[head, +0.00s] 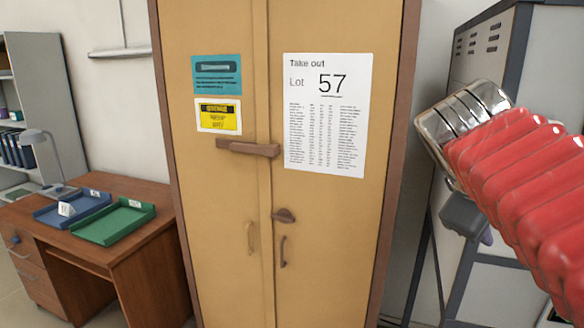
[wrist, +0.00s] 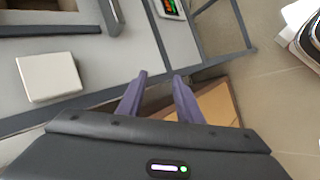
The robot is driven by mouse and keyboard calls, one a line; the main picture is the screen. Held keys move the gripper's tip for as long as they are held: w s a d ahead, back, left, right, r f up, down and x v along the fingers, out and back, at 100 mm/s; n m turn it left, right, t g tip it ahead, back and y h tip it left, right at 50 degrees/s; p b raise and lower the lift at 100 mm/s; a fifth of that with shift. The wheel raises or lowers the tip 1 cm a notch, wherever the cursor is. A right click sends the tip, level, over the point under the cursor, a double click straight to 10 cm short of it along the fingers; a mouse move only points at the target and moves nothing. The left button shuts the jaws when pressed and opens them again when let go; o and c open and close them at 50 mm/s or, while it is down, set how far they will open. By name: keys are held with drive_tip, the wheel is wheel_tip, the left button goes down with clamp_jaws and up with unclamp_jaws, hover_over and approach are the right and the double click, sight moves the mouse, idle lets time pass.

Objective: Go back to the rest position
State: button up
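My gripper (wrist: 160,78) shows in the wrist view as two purple fingers standing apart with nothing between them. It is open and empty, over or near the edge of a grey bench (wrist: 105,65). In the head view my arm, in a red ribbed cover, is at the right.
A tall tan cabinet (head: 230,210) stands shut, with a "Take out Lot 57" sheet (head: 328,115). A wooden desk (head: 130,262) holds a blue tray (head: 73,208) and a green tray (head: 115,222). A grey furnace (head: 485,50) is behind my arm. A white square block (wrist: 48,76) lies on the bench.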

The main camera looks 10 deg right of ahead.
drive_tip(key=s+a+f+m+y, duration=0.2)
drive_tip(key=s+a+f+y, duration=0.1)
drive_tip(key=a+f, duration=0.7)
drive_tip(key=s+a+f+m+t+y, duration=0.1)
drive_tip(key=a+f+y, duration=0.4)
drive_tip(key=a+f, duration=0.6)
wheel_tip(320, 180, down, 2)
drive_tip(key=shift+s+a+f+m, duration=0.1)
drive_tip(key=shift+s+a+m, duration=0.2)
drive_tip(key=shift+s+m, duration=0.6)
drive_tip(key=shift+d, duration=0.15)
